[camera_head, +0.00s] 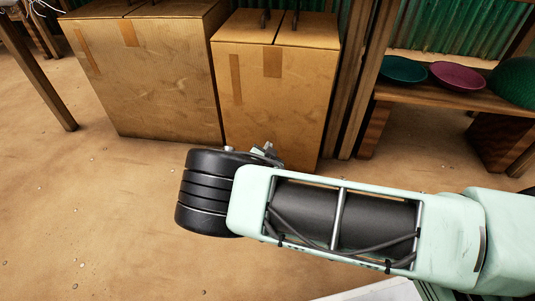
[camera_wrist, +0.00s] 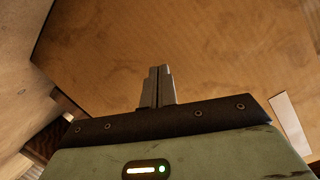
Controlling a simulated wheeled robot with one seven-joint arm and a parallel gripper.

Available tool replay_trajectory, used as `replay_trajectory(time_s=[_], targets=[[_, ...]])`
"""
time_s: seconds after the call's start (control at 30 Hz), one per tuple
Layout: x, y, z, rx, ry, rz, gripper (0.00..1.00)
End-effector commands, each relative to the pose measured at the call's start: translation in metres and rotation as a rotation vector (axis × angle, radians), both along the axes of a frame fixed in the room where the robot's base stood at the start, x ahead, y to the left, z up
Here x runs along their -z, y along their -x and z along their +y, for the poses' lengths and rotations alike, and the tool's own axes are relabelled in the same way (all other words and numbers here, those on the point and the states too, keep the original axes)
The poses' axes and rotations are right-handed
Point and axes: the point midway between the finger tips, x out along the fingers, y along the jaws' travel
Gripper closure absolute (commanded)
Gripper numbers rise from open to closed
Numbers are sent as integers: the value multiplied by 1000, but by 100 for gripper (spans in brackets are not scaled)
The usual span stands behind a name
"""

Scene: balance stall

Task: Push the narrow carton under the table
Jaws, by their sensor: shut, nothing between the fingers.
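The narrow carton (camera_head: 276,95) is a tall brown cardboard box with tape strips and dark handles on top. It stands upright on the sandy floor, right of a wider carton. My gripper (camera_head: 266,150) is at the lower front of the narrow carton, partly hidden behind my wrist. In the wrist view my gripper (camera_wrist: 158,72) has its fingers together and empty, pointing at a brown cardboard face (camera_wrist: 190,50) that fills most of the picture. I cannot tell whether the fingertips touch it. No tabletop is clearly recognisable; a wooden leg (camera_head: 40,70) shows at the left.
The wider carton (camera_head: 150,80) stands close along the narrow carton's left side. Wooden posts (camera_head: 352,80) rise close to its right. A low wooden shelf (camera_head: 430,92) at the right holds a green bowl (camera_head: 403,70) and a purple bowl (camera_head: 458,76). Floor at the left front is clear.

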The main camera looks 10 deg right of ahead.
Motion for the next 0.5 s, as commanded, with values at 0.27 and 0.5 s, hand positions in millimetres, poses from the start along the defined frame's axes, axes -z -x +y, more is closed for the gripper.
replay_trajectory(time_s=[0.27, 0.5], targets=[[-3, 26, 9, -2, 0, 0, 100], [-1, 42, 15, 0, 0, 0, 100]])
